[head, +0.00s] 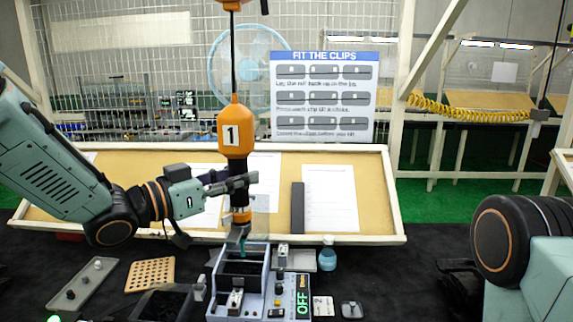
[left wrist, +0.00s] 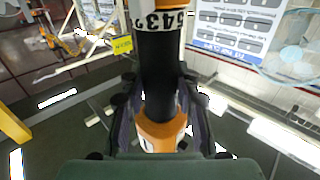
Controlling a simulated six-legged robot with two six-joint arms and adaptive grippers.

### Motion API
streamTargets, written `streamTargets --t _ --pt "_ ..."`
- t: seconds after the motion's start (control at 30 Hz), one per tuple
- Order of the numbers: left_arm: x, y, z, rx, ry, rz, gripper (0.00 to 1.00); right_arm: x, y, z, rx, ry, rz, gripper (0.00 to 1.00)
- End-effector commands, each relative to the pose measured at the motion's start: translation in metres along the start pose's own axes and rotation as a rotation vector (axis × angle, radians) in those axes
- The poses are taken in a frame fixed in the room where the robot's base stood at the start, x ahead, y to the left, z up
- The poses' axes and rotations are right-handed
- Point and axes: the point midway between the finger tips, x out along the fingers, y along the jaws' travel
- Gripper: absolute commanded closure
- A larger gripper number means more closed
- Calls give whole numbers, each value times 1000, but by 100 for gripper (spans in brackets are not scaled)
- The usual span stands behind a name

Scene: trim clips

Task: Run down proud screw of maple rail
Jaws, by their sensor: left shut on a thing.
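My left gripper (head: 243,183) is shut around the dark lower body of a hanging orange screwdriver (head: 236,130) marked 1. The driver hangs upright from a cord. In the left wrist view the driver's dark body (left wrist: 158,70) stands between the fingers, with an orange band below. Its tip reaches down to the back of a grey-blue fixture (head: 240,252); I cannot tell if it touches anything. No maple rail or proud screw can be made out. My right arm is at the right edge; the dark part beside it (head: 460,283) looks like its gripper, its jaws unclear.
A display reading OFF (head: 302,303) is on the fixture's right. Behind stands a tilted board (head: 380,210) with papers.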

Motion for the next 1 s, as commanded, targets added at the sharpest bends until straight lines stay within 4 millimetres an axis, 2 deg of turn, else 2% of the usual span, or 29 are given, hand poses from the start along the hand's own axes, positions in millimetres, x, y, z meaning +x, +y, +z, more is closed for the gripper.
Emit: streamTargets --t 1.0 --pt "-102 -68 -1 1 10 131 100 1 0 0 0 0 0 60"
